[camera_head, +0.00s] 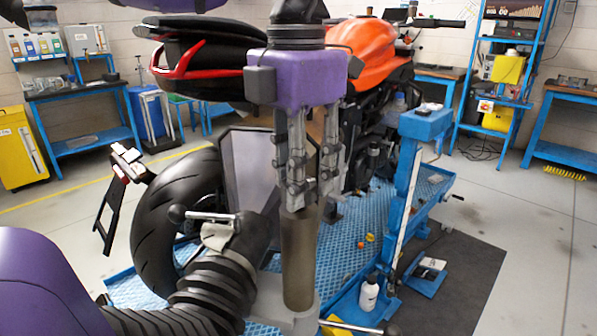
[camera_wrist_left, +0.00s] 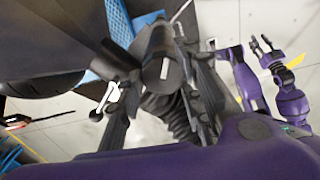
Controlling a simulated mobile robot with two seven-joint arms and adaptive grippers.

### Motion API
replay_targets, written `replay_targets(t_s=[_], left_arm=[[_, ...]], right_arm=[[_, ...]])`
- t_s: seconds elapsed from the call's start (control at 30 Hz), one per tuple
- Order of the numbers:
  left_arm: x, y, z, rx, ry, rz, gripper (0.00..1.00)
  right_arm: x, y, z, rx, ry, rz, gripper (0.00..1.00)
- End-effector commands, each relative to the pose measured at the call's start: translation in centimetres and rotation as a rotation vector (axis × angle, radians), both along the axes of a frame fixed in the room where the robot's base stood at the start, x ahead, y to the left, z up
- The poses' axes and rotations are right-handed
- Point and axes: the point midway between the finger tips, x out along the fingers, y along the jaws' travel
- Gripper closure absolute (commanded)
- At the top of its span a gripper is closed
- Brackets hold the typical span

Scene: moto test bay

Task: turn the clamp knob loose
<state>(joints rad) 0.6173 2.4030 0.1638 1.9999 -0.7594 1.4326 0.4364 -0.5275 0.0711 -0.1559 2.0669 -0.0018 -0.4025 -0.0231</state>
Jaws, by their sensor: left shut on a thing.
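My left gripper (camera_head: 308,190) points straight down in the head view, its fingers around the top of an upright brown-grey cylinder (camera_head: 298,258).
A T-handle (camera_head: 205,215) and a black corrugated hose (camera_head: 205,290) are left of the cylinder. The orange motorcycle (camera_head: 365,40) and its rear tyre (camera_head: 150,220) stand behind. A blue post (camera_head: 408,180) and a white bottle (camera_head: 369,293) are to the right.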

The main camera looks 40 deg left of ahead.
Motion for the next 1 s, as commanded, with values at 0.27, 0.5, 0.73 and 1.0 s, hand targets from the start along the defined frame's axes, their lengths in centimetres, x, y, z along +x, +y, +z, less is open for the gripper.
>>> replay_targets(t_s=[0.27,0.5,0.73,1.0], left_arm=[[0.21,0.23,0.36,0.007,-0.013,0.126,0.92],[0.17,0.23,0.35,0.006,-0.012,0.165,0.92],[0.16,0.24,0.35,0.007,-0.011,0.168,0.92],[0.13,0.22,0.31,0.007,-0.010,0.167,0.52]], right_arm=[[0.06,0.01,0.02,0.000,-0.001,0.000,0.60],[0.07,0.01,0.02,0.000,-0.001,0.000,0.60],[0.08,0.01,0.02,0.000,-0.001,0.000,0.60],[0.09,0.01,0.01,0.000,-0.001,0.000,0.60]])
